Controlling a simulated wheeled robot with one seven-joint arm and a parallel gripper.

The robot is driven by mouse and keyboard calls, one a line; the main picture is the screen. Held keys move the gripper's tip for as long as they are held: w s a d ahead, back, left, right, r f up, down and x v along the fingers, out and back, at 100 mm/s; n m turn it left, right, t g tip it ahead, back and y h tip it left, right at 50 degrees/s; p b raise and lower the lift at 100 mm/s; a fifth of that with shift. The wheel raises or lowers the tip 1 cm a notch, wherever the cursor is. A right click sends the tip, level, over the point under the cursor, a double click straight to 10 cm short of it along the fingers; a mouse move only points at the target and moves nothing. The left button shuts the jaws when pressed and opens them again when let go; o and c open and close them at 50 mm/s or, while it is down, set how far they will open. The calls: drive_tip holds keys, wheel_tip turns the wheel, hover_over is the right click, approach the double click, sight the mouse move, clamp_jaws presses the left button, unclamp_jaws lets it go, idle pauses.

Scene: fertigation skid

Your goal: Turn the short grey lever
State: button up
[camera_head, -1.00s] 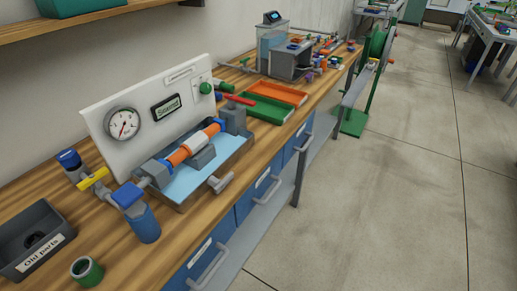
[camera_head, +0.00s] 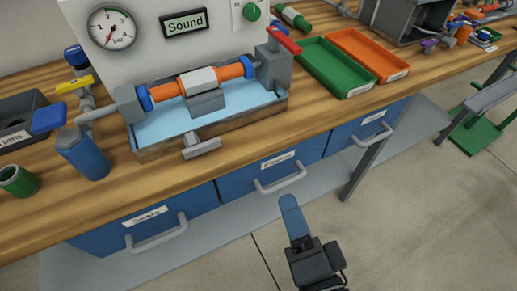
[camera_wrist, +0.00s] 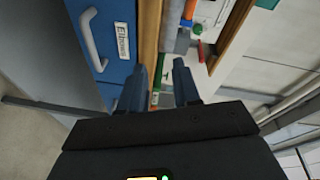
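The short grey lever (camera_head: 202,146) sticks out from the front of the shallow blue-floored tray (camera_head: 268,113) on the bench. It is a stubby grey T-shaped handle. Above the tray runs an orange pipe (camera_head: 233,71) with blue collars and a grey clamp. My gripper (camera_head: 290,202) is in front of the bench, lower and to the right of the lever, well apart from it. In the wrist view its two dark blue fingers (camera_wrist: 160,78) stand apart with nothing between them. I cannot pick out the lever for certain in the wrist view.
A red-handled valve (camera_head: 284,40) stands at the tray's right end, a blue-handled one (camera_head: 48,117) at its left. Drawer handles (camera_head: 280,181) protrude below the bench edge. Green (camera_head: 336,68) and orange bins lie right.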

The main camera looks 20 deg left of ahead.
sight(214, 146)
drive_tip(key=w+a+y, duration=0.1)
drive_tip(key=w+a, duration=0.1)
drive_tip(key=a, duration=0.3)
drive_tip(key=w+a+r+g+y+b, duration=0.1)
drive_tip(key=w+a, duration=0.1)
drive_tip(key=a, duration=0.4)
drive_tip(key=w+a+m+g+y, duration=0.1)
drive_tip(key=w+a, duration=0.1)
drive_tip(key=a, duration=0.4)
drive_tip(key=shift+a+r+b, duration=0.2)
drive_tip(key=shift+r+b, duration=0.15)
drive_tip(key=shift+r, duration=0.05)
drive_tip(key=shift+w+a, duration=0.5)
drive_tip(key=shift+c, duration=0.3)
clamp_jaws()
